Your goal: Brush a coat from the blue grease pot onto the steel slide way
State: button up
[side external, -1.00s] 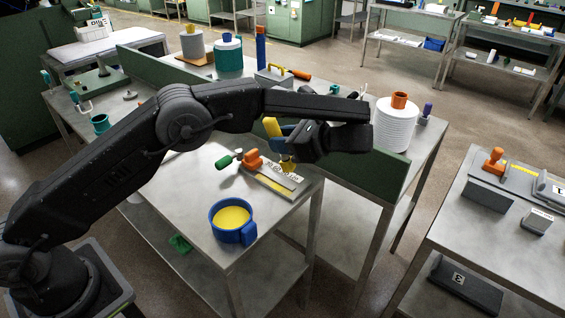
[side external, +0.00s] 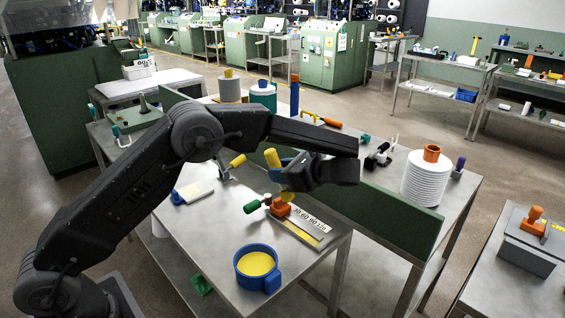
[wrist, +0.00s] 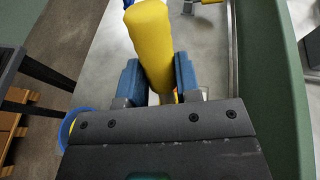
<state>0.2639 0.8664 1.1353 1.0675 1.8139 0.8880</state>
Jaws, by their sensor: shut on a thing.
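My gripper (side external: 287,172) is shut on a brush with a thick yellow handle (side external: 272,158), tilted, its lower end pointing down. In the wrist view the yellow handle (wrist: 152,42) stands between my blue fingers (wrist: 158,85). The brush's lower end is at or just above the orange block at the left end of the slide way (side external: 318,226); contact is unclear. The slide way carries a number scale and a yellow strip. The blue grease pot (side external: 243,272), full of yellow grease, stands near the table's front edge; its rim shows in the wrist view (wrist: 68,128).
A green-knobbed handle (side external: 252,206) sticks out left of the orange block (side external: 280,208). A blue-and-white flat tool (side external: 193,192) lies further left. A green upright panel (side external: 395,210) runs behind the work. A white ribbed spool (side external: 428,180) stands beyond it. The table between pot and flat tool is clear.

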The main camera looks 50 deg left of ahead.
aim_at(286, 199)
jog(key=shift+f, duration=0.5)
jog(key=shift+f, duration=3.1)
jog(key=shift+d+f, duration=0.4)
jog(key=shift+d, duration=4.65)
jog(key=shift+a, duration=5.1)
jog(key=shift+d, duration=5.05)
jog(key=shift+d+r, duration=0.1)
jog(key=shift+r, duration=0.1)
notch_tip(286, 199, up, 8)
jog(key=shift+f, duration=0.25)
